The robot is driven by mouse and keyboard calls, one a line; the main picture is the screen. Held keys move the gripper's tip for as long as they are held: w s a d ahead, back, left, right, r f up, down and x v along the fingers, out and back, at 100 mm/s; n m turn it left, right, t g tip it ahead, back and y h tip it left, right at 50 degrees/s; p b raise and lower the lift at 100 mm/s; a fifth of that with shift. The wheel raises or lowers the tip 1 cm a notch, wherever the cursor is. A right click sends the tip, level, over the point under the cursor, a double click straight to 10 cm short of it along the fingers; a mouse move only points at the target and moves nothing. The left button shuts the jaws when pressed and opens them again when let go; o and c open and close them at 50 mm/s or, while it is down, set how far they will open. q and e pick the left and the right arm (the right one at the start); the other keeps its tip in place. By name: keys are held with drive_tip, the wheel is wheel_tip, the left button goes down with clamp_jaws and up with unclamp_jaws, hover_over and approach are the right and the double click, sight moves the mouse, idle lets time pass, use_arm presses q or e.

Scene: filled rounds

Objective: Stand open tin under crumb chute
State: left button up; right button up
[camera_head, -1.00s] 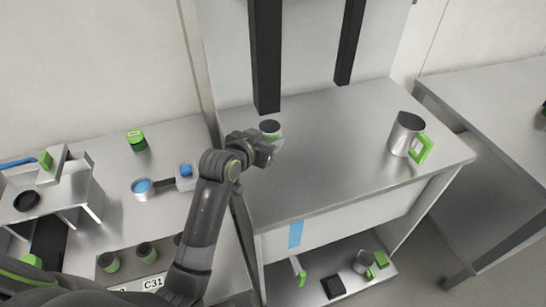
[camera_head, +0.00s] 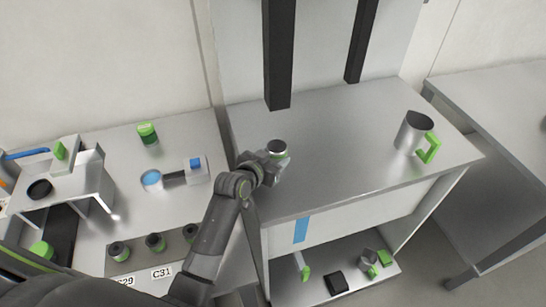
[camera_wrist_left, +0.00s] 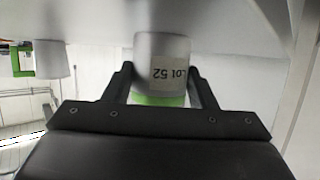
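A small pale tin (camera_head: 278,149) with a green band and a dark round top stands upright at the left part of the steel table (camera_head: 340,130). My left gripper (camera_head: 277,157) reaches it from the front, a finger on each side, and appears shut on it. The left wrist view shows the tin (camera_wrist_left: 162,62) between the fingertips, its printed label upside down. I cannot tell whether its base touches the table. No part is clearly recognisable as the crumb chute. My right gripper is not in view.
A steel jug (camera_head: 411,132) with a green handle stands at the table's right. Two black posts (camera_head: 278,60) rise at the back. The left bench holds a metal stand (camera_head: 75,190), a green-lidded jar (camera_head: 148,134) and several green-banded tins (camera_head: 118,252). The table's middle is clear.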

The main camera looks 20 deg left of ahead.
use_arm(q)
drive_tip(key=o, duration=0.4)
drive_tip(key=shift+o, duration=0.2)
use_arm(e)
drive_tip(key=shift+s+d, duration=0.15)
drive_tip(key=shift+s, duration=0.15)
use_arm(q)
drive_tip(key=shift+r, duration=0.2)
drive_tip(key=shift+s+a+r, duration=0.1)
drive_tip(key=shift+s+a, duration=0.05)
drive_tip(key=shift+s, duration=0.45)
drive_tip(key=b+v, duration=0.1)
drive_tip(key=v, duration=0.8)
drive_tip(key=shift+v, duration=0.9)
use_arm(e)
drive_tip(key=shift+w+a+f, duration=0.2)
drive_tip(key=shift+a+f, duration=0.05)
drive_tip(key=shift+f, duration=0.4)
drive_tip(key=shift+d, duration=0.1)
